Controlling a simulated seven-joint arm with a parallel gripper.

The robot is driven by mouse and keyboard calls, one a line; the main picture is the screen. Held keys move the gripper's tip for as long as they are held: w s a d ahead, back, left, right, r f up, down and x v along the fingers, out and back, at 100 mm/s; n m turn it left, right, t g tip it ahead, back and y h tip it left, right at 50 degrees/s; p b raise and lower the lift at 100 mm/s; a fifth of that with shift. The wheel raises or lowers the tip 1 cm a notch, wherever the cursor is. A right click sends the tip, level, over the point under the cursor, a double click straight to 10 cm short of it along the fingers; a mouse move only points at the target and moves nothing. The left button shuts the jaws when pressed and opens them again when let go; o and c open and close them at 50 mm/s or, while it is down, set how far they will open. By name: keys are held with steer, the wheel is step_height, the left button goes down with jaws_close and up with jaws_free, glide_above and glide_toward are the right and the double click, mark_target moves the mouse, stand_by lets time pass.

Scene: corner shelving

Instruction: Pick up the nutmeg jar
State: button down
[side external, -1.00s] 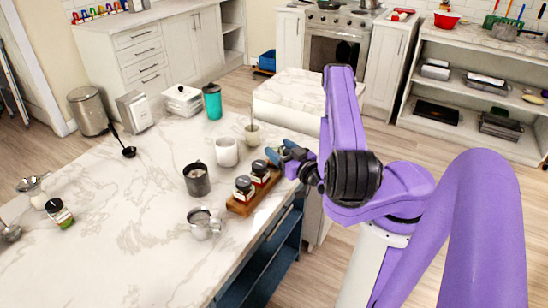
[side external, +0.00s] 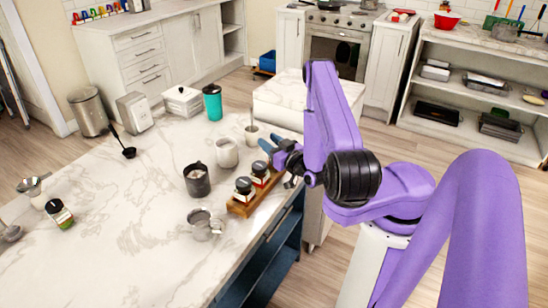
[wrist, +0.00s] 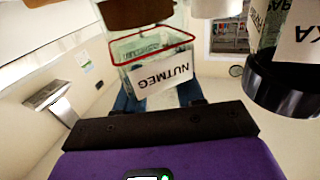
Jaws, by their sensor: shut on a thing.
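The nutmeg jar (wrist: 155,68) is in the middle of the wrist view. Its white label reads NUTMEG upside down, below a red-edged band of clear glass. The blue fingers of my gripper (wrist: 160,96) are shut on it, one at each side, and hide its lower part in this picture. In the side view, my gripper (side external: 275,151) is at the far end of the wooden rack (side external: 238,208), close beside a dark-lidded jar (side external: 261,167). I cannot tell there whether the held jar has left the rack.
A second dark-lidded jar (side external: 244,187) stands in the rack. In the wrist view, a neighbouring black-lidded jar (wrist: 285,90) is close at right. A dark mug (side external: 197,181), white cup (side external: 227,153) and metal pitcher (side external: 202,223) stand nearby. The counter's left part is mostly clear.

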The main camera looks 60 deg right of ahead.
steer(key=shift+r, duration=0.15)
step_height(320, 180, up, 10)
steer(key=f, duration=0.1)
steer(key=shift+w+a+f+n+y, duration=0.1)
steer(key=shift+a+f+n+y, duration=0.35)
steer(key=shift+n+y, duration=1.45)
steer(key=shift+a+f+n+y, duration=0.1)
steer(key=shift+f+n+y, duration=0.8)
steer(key=shift+y, duration=1.8)
steer(key=shift+w+a+f+n+y, duration=0.15)
steer(key=shift+f+n+y, duration=0.25)
steer(key=shift+n+y, duration=1.6)
steer(key=shift+y, duration=0.3)
steer(key=shift+s+a+f, duration=0.1)
steer(key=shift+s+f, duration=0.05)
steer(key=shift+f, duration=3.25)
steer(key=shift+f, duration=0.25)
